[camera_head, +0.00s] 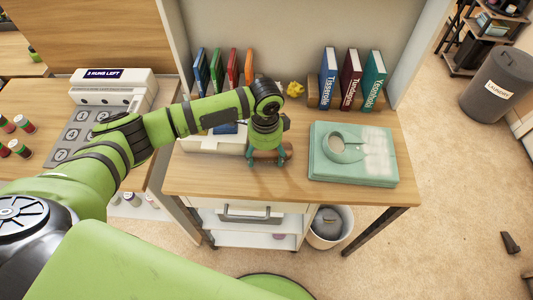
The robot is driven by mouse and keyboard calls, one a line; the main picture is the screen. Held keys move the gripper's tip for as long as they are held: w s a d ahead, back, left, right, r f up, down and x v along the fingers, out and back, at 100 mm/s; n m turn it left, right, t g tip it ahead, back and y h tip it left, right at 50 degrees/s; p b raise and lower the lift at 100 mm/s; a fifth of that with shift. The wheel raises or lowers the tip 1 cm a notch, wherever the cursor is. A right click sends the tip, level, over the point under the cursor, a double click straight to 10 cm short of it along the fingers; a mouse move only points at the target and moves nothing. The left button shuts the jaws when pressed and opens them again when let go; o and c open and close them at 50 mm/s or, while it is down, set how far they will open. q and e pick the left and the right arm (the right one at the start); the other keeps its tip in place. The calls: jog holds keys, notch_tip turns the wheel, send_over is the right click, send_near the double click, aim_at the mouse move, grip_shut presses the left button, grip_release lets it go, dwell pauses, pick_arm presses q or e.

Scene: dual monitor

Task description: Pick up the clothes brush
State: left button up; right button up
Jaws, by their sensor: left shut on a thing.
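My left gripper (268,157) points down over the wooden desk, left of its middle. It is shut on a small brown object, which looks like the wooden clothes brush (270,154). The brush is mostly hidden by the fingers and wrist, and I cannot tell whether it touches the desk. My right gripper is not in view.
A teal box-like device (352,170) lies on the desk to the right. A white object (205,139) is behind my left arm. Several books (351,78) and a small yellow item (295,89) stand at the back. The desk front (225,180) is clear.

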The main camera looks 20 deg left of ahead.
aim_at(268, 152)
pick_arm(q)
jog(key=r, duration=0.4)
jog(key=shift+w+d+r, duration=0.15)
jog(key=shift+d+r, duration=0.05)
jog(key=shift+d, duration=0.1)
jog(key=d+r+b, duration=0.1)
jog(key=d+r, duration=0.5)
jog(key=d, duration=0.5)
jog(key=shift+w+r+b, duration=0.35)
jog(key=shift+w+b, duration=0.05)
